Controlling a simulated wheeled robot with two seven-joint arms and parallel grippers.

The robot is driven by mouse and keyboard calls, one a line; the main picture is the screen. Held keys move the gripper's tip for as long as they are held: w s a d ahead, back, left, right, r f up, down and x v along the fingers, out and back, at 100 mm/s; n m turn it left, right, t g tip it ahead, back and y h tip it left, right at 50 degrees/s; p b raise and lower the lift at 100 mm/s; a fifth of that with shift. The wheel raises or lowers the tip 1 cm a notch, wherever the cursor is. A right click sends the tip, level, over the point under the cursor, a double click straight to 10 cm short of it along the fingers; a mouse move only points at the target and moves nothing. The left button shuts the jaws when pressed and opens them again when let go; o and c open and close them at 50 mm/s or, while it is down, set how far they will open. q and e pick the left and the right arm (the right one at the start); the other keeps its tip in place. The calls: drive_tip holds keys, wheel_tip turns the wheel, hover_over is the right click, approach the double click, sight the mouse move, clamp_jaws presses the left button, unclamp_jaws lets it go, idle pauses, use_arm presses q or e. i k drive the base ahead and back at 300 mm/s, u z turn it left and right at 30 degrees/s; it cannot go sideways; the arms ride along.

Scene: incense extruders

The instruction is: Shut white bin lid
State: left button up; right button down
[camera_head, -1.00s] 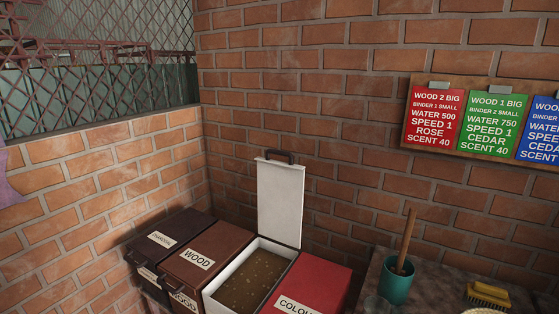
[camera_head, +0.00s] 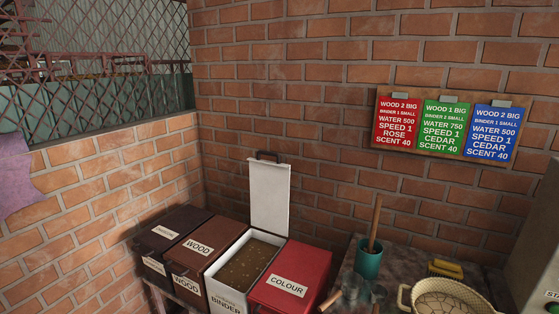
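The white bin (camera_head: 219,291), labelled BINDER, stands in a row of bins at the lower middle. Its white lid (camera_head: 269,198) is open and stands upright at the back, near the brick wall, with a dark handle (camera_head: 267,155) at its top edge. Brown granular material (camera_head: 250,263) shows inside the bin. Neither of my grippers is in view.
A red COLOUR bin (camera_head: 291,281) stands right of the white bin, and brown WOOD (camera_head: 199,248) and dark (camera_head: 168,231) bins stand left, all shut. A table on the right holds a teal cup (camera_head: 368,262), a yellow brush (camera_head: 446,268) and a basket (camera_head: 449,299).

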sight(270, 181)
drive_tip(key=u, duration=0.5)
drive_tip(key=i, duration=1)
drive_tip(key=u, duration=0.2)
